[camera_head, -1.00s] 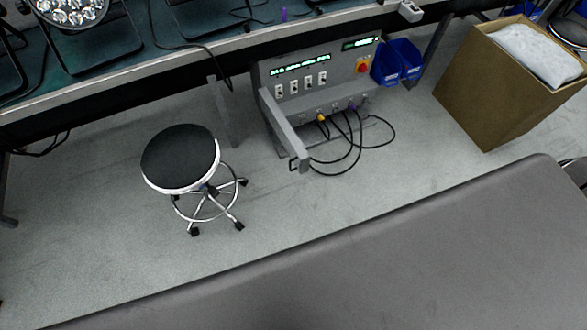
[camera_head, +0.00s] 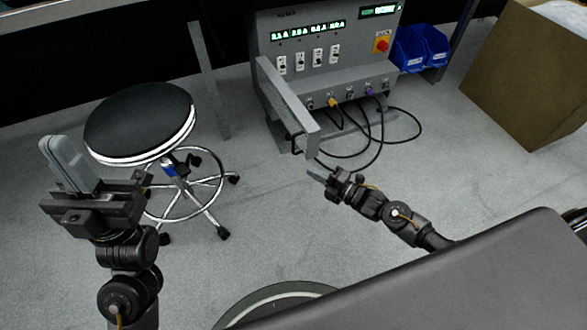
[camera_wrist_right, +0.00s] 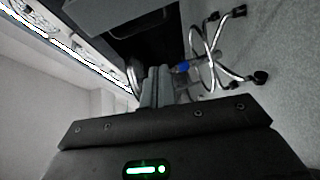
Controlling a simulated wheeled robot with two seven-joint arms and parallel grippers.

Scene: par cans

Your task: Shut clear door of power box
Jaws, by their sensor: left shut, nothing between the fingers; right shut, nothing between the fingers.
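The grey power box (camera_head: 350,65) stands on the floor under the bench, with lit green displays, several switches and a red knob on its front. Its door (camera_head: 287,98) stands open, swung out toward me from the box's left side. I see mostly its grey frame edge, with a dark handle (camera_head: 296,146) near its lower end. My right gripper (camera_head: 314,174) is shut and empty, just below the door's near end and apart from it in the picture. Its closed fingers also show in the right wrist view (camera_wrist_right: 157,86). My left gripper (camera_head: 62,150) is shut and empty, far left of the box.
A black round stool (camera_head: 140,120) with chrome legs stands left of the box, close to my left gripper. Black cables (camera_head: 375,145) loop from the box to the floor. Blue bins (camera_head: 420,48) and a brown carton (camera_head: 530,75) are to the right.

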